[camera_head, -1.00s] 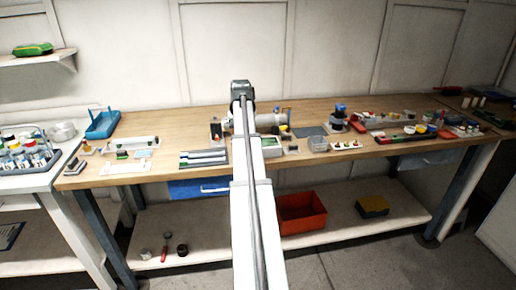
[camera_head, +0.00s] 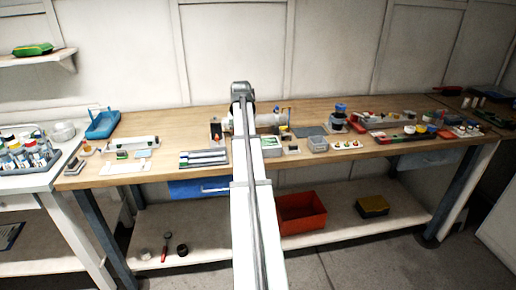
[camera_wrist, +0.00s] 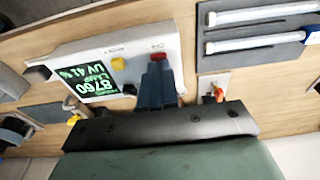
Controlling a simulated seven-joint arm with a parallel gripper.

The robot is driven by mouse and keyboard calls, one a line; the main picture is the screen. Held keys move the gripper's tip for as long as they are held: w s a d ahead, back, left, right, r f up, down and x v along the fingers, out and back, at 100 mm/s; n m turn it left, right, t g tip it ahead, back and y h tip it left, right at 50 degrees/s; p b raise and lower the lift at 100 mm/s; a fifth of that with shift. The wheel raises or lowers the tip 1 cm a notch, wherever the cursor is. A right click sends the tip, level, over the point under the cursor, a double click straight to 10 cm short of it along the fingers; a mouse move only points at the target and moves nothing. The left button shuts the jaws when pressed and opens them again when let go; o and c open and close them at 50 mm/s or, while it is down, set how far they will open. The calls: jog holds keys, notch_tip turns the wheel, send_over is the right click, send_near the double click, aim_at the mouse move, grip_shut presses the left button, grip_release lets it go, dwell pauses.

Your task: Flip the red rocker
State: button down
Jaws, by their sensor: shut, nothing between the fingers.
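The red rocker (camera_wrist: 158,57) sits near the edge of a white control panel (camera_wrist: 90,50) in the wrist view. The panel also bears a lit green-on-black display (camera_wrist: 93,82), a yellow button (camera_wrist: 118,64) and a dark knob (camera_wrist: 129,89). My gripper (camera_wrist: 156,68) is shut and empty, its blue-grey fingers together. The fingertips appear right beside the red rocker; I cannot tell whether they touch it. In the head view my arm hides the gripper and the rocker.
A grey holder with white tubes (camera_wrist: 255,30) lies right of the panel in the wrist view. A small plate with an orange-tipped part (camera_wrist: 217,92) is close to the gripper's right. In the head view the wooden bench (camera_head: 180,122) carries several lab items on both sides of my arm.

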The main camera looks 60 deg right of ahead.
jog(key=shift+f, duration=0.6)
dwell(0.4)
jog(key=shift+r, duration=3.55)
jog(key=shift+w, duration=0.1)
